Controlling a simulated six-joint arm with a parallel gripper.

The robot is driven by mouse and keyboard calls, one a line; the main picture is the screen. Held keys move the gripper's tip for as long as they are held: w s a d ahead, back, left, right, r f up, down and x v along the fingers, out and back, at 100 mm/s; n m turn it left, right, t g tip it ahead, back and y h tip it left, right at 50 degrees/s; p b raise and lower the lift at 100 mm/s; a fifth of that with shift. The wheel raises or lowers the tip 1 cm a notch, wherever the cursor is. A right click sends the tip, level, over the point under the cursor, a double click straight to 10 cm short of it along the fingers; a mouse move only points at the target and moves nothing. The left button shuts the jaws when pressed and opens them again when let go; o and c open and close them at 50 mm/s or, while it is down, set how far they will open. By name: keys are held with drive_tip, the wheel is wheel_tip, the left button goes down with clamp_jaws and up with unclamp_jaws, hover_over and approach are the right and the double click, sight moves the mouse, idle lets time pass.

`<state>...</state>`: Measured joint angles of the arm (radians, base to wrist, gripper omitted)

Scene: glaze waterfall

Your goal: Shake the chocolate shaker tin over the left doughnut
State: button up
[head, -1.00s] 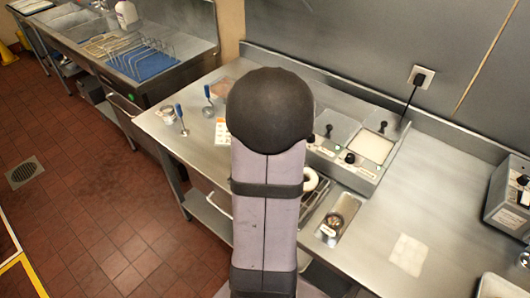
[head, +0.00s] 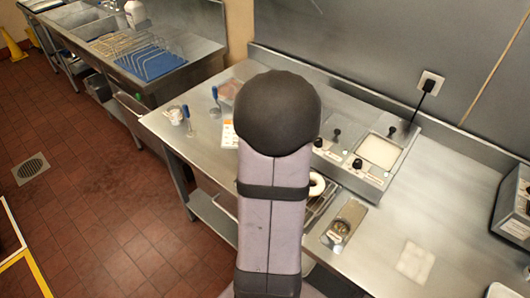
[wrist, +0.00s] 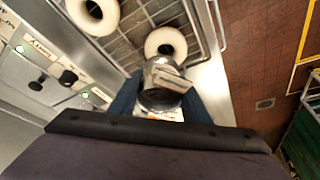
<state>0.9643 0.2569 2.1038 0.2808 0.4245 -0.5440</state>
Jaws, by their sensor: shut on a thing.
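In the wrist view my gripper (wrist: 160,102) has its blue fingers shut on a metal shaker tin (wrist: 163,77) with a pale label. The tin's contents and the label's wording cannot be read. A pale ring doughnut (wrist: 166,37) lies on a wire rack just beyond the tin, partly covered by it. A second doughnut (wrist: 95,14) lies farther up and left, cut by the frame edge. In the head view one doughnut (head: 317,185) shows beside my arm, which hides my gripper and the held tin.
The wire rack (wrist: 130,42) sits beside control panels with knobs (wrist: 40,78). In the head view a recessed tray (head: 352,215) holds a round metal container (head: 338,231). Bare steel counter lies to the right, with a pale square (head: 415,262).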

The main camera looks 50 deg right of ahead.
drive_tip(key=shift+w, duration=1.2)
drive_tip(key=s, duration=0.3)
drive_tip(key=shift+s+r, duration=0.25)
drive_tip(key=shift+s, duration=0.1)
drive_tip(key=w, duration=0.3)
drive_tip(key=shift+w+f, duration=0.2)
drive_tip(key=shift+w, duration=0.15)
drive_tip(key=s, duration=0.3)
drive_tip(key=shift+s+r, duration=0.2)
drive_tip(key=shift+s, duration=0.2)
drive_tip(key=w, duration=0.4)
drive_tip(key=shift+f, duration=0.2)
drive_tip(key=s, duration=0.4)
drive_tip(key=shift+s+a+r, duration=0.1)
drive_tip(key=shift+s+r, duration=0.15)
drive_tip(key=shift+r, duration=0.05)
drive_tip(key=shift+w+f, duration=0.25)
drive_tip(key=shift+w, duration=0.35)
drive_tip(key=shift+s+r, duration=0.15)
drive_tip(key=shift+s, duration=0.2)
drive_tip(key=shift+w, duration=0.2)
